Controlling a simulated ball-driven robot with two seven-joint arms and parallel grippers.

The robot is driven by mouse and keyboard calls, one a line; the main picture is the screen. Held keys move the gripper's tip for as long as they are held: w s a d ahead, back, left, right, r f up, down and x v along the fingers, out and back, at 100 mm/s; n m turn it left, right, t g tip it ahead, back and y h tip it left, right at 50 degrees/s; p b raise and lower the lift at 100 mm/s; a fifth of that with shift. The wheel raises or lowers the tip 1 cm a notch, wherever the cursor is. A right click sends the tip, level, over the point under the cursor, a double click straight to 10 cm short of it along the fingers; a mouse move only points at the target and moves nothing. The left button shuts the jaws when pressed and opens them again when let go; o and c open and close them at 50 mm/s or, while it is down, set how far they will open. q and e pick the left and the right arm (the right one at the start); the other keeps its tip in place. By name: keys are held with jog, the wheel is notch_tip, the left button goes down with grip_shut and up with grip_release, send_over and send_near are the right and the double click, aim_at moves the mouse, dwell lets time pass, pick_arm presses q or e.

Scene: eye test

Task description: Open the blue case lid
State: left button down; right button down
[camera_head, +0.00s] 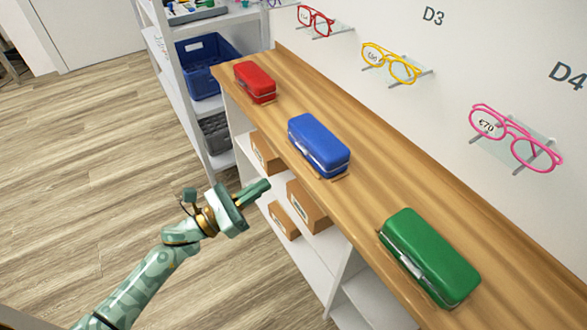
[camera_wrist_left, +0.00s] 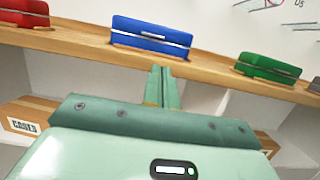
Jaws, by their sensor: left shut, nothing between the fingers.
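The blue case (camera_head: 319,144) lies on the wooden counter between a red and a green case, and its lid looks shut. It also shows in the left wrist view (camera_wrist_left: 151,35), above and beyond my fingertips. My left gripper (camera_head: 262,187) is shut and empty. It is in front of the counter's front edge, apart from the blue case. Its two fingers lie together in the left wrist view (camera_wrist_left: 161,72). My right gripper is in neither view.
A red case (camera_head: 254,82) and a green case (camera_head: 430,257) flank the blue one on the wooden counter (camera_head: 375,165). Cardboard boxes (camera_head: 309,207) sit on shelves below. Glasses (camera_head: 391,64) hang on the wall behind. A blue crate (camera_head: 207,65) stands on a rack at the back left.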

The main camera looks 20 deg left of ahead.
aim_at(309, 155)
pick_arm(q)
jog(key=b+x, duration=0.1)
jog(key=x, duration=0.8)
jog(key=shift+w+d, duration=0.2)
jog(key=shift+w, duration=0.05)
jog(key=shift+r, duration=0.1)
